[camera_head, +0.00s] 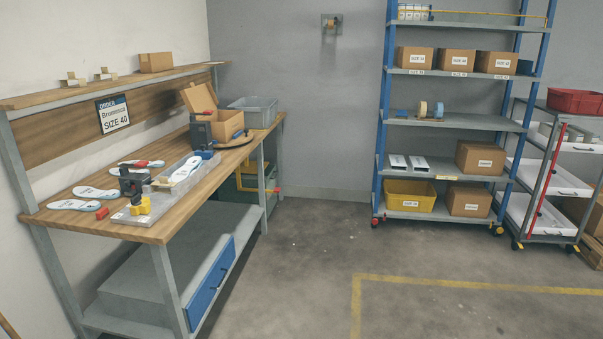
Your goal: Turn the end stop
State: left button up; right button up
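A grey metal fixture plate (158,203) lies on the wooden workbench (60,232) at the left. A yellow part (139,206) sits at its near end and a blue part (205,154) at its far end. I cannot tell which part is the end stop or how it is turned. A white insole (186,168) lies on the fixture. A black clamp-like device (131,181) stands beside it, and another black device (201,131) stands farther back. Neither of my grippers is in view.
Loose insoles (73,204) and a red piece (102,213) lie on the bench. An open cardboard box (229,122) and grey bin (262,108) stand at its far end. A blue-posted shelf (452,121) and a cart (540,215) are at right. The middle floor is clear.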

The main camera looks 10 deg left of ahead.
aim_at(141, 205)
jog(key=i+u, duration=0.2)
jog(key=i, duration=0.45)
jog(key=i+l+u, duration=0.2)
jog(key=i, duration=0.5)
jog(key=i+u, duration=0.4)
jog(key=i+l+u, duration=0.2)
jog(key=u, duration=0.2)
jog(key=i+l+u, duration=0.65)
jog(key=u, duration=0.15)
jog(key=i+l, duration=0.05)
jog(key=i, duration=0.05)
